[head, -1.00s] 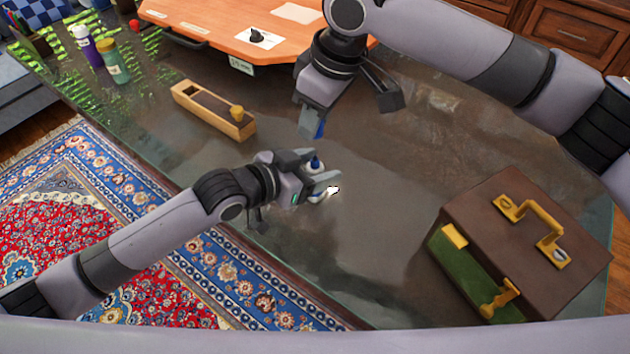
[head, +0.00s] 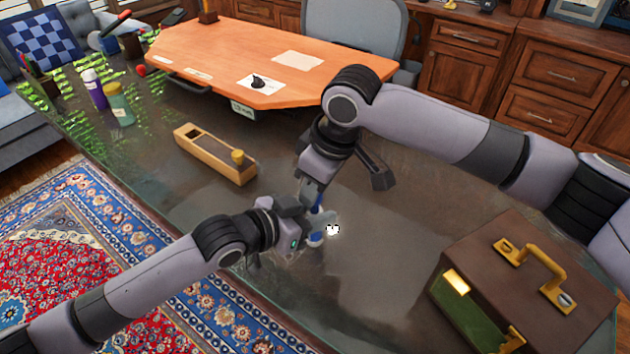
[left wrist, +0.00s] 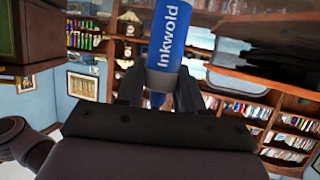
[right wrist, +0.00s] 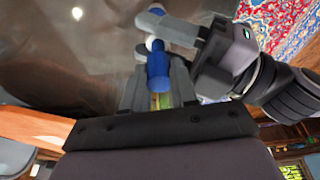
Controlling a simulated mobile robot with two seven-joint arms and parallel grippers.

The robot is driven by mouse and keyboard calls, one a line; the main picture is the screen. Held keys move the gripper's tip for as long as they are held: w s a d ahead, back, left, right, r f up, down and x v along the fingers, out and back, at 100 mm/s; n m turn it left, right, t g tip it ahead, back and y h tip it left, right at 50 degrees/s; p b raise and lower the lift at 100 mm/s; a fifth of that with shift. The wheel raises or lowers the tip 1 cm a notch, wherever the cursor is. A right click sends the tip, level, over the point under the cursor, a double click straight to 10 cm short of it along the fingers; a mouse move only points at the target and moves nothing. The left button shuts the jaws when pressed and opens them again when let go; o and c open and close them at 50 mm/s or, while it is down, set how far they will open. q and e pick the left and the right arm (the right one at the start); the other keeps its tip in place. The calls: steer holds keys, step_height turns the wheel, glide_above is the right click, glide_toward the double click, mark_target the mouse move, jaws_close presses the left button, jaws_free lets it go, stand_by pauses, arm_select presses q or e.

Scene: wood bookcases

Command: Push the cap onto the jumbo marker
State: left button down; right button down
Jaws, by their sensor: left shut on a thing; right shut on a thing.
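My left gripper (head: 312,222) is shut on the jumbo marker (head: 316,239), above the table. The marker's blue barrel, lettered "Inkwold" (left wrist: 180,35), shows large in the left wrist view. My right gripper (head: 310,190) is shut on the blue cap (right wrist: 158,72), directly above the left gripper. The fingers partly hide the joint, so I cannot tell how far the cap is on.
A wooden box with a yellow knob (head: 215,155) lies behind the grippers on the dark table (head: 375,270). A brown case (head: 530,270) stands at right. Purple (head: 95,90) and green (head: 118,105) bottles stand at far left. An orange-brown desk (head: 260,60) is behind.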

stand_by(0.3)
steer(key=shift+f, duration=0.85)
steer(key=shift+f, duration=0.3)
steer(key=shift+s+f, duration=0.15)
steer(key=shift+f, duration=0.55)
steer(key=shift+r, duration=0.15)
steer(key=shift+r, duration=0.45)
arm_select(q)
steer(key=shift+w+a, duration=0.1)
arm_select(e)
steer(key=shift+r, duration=0.15)
stand_by(0.3)
steer(key=shift+r, duration=0.1)
stand_by(0.5)
